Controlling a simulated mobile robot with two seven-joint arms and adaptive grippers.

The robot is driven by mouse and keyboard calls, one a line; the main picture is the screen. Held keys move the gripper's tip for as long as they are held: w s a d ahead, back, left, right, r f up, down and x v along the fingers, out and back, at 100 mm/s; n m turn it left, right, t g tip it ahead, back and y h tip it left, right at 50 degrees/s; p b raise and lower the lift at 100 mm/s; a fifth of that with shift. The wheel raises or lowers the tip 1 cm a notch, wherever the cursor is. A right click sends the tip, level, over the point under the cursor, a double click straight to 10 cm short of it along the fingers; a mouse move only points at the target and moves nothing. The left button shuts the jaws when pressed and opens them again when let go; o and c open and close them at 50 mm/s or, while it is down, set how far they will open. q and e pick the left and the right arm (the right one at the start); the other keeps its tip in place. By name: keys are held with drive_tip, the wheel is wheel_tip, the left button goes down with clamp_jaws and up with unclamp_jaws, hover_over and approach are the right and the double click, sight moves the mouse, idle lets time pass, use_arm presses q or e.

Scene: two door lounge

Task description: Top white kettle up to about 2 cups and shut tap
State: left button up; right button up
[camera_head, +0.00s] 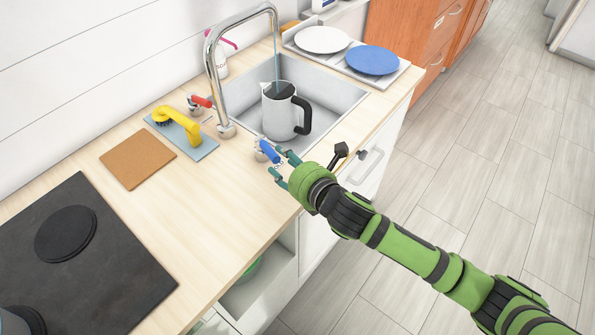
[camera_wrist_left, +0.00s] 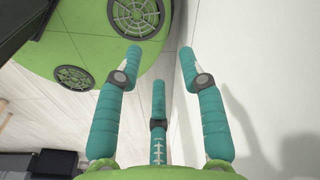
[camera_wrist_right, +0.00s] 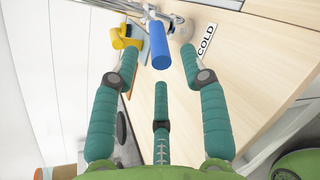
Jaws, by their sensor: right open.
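The white kettle (camera_head: 279,113), with a dark top and black handle, stands upright in the sink basin (camera_head: 345,98). A thin water stream (camera_head: 276,62) falls from the chrome spout (camera_head: 242,18) into its top; the water level inside is hidden. The blue cold tap handle (camera_head: 268,151) is at the counter's near side, and the red handle (camera_head: 202,101) is farther left. My right gripper (camera_head: 277,161) is open at the blue handle, which shows between its fingertips in the right wrist view (camera_wrist_right: 159,46); contact is unclear. My left gripper (camera_wrist_left: 160,62) is open and empty, away from the counter.
A yellow brush (camera_head: 178,124) lies on a blue-grey mat beside the taps. A brown board (camera_head: 138,158) and black hob (camera_head: 85,255) are to the left. White and blue plates (camera_head: 372,60) sit on the drainer behind the sink. A COLD label (camera_wrist_right: 206,39) is beside the blue handle.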

drive_tip(key=shift+v, duration=2.8)
idle(2.0)
